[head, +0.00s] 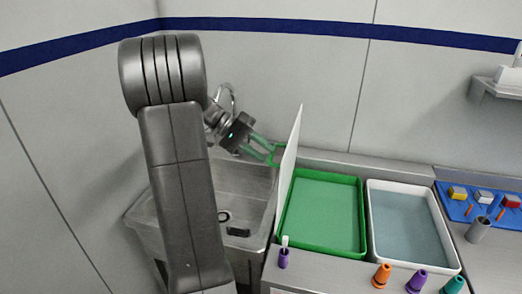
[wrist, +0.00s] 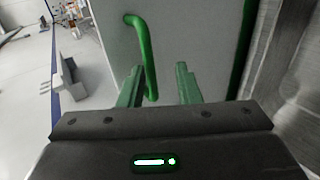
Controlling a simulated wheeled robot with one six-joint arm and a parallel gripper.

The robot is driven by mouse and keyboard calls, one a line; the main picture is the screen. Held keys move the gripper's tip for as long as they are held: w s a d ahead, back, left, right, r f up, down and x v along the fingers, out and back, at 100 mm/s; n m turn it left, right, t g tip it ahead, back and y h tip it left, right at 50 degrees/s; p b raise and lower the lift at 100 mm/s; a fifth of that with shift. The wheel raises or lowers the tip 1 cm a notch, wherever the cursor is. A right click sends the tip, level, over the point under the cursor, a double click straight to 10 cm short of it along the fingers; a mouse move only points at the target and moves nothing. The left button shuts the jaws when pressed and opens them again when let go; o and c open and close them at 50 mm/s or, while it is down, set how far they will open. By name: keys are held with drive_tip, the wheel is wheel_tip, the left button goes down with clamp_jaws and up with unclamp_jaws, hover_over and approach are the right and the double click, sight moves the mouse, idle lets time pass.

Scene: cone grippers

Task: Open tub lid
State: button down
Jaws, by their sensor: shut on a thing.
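The green tub (head: 364,218) sits on the counter, its inside uncovered and green. Its lid (head: 290,160) stands nearly upright along the tub's left edge as a thin pale panel. The lid's green handle (head: 274,156) is on the side facing left, towards the sink. My gripper (head: 265,149) reaches it from the left and is shut on the handle. In the wrist view the handle (wrist: 143,45) runs down between the fingers of my gripper (wrist: 158,74), nearer the left finger. The lid's pale face (wrist: 200,35) fills the middle there.
A metal sink (head: 245,180) lies left of the tub, below my gripper. A white tub (head: 374,215) with bluish contents stands to the right. Purple (head: 283,258), orange (head: 381,275) and other small cones line the front edge. A blue mat (head: 455,208) holds small blocks.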

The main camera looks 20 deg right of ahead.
drive_tip(key=shift+s+a+f, duration=0.1)
drive_tip(key=shift+s+f, duration=0.15)
drive_tip(key=shift+f, duration=0.8)
drive_tip(key=c, duration=1.5)
unclamp_jaws()
drive_tip(key=shift+w+d+r, duration=0.15)
drive_tip(key=shift+d, duration=0.1)
drive_tip(key=shift+r, duration=0.1)
drive_tip(key=b+v, duration=0.1)
drive_tip(key=v, duration=1.2)
drive_tip(key=shift+w+a+r, duration=0.1)
drive_tip(key=shift+w+a, duration=0.15)
drive_tip(key=shift+w, duration=0.1)
drive_tip(key=shift+d, duration=0.1)
